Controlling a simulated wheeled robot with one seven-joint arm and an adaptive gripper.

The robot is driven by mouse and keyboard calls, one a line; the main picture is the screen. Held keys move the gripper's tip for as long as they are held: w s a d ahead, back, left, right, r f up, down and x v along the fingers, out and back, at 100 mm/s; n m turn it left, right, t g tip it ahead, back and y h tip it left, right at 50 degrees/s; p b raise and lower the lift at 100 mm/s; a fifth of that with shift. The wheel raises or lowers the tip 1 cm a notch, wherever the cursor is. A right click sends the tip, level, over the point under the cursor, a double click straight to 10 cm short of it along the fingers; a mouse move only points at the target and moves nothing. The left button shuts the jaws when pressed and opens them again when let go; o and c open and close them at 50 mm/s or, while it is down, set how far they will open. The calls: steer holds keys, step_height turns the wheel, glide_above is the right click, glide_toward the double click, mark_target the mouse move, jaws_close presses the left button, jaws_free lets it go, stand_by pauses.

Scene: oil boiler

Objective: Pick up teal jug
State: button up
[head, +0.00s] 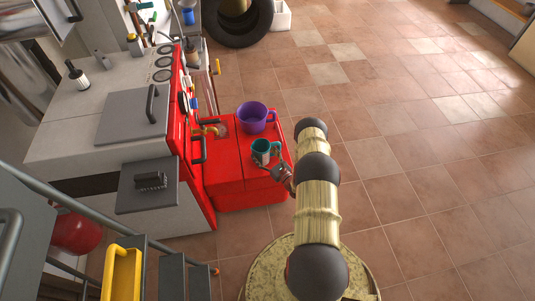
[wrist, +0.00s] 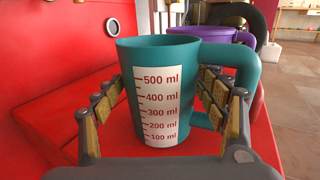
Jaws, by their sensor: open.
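The teal jug (head: 262,152) stands upright on a red ledge (head: 225,168) of the boiler. In the wrist view the teal jug (wrist: 185,60) shows a white scale with red marks up to 500 ml, and its handle is on the right. My gripper (wrist: 165,112) is open, with one finger on each side of the jug; the right finger is by the handle side. I cannot tell whether the fingers touch the jug. In the head view my gripper (head: 274,168) is at the jug's near side, partly hidden by my arm.
A purple pot (head: 254,117) stands just behind the jug on the same ledge; it also shows in the wrist view (wrist: 222,35). The red boiler front (wrist: 50,50) rises to the left. A tire (head: 238,25) lies farther back. The tiled floor to the right is clear.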

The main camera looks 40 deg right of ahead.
steer(key=c, duration=1)
steer(key=shift+r, duration=0.1)
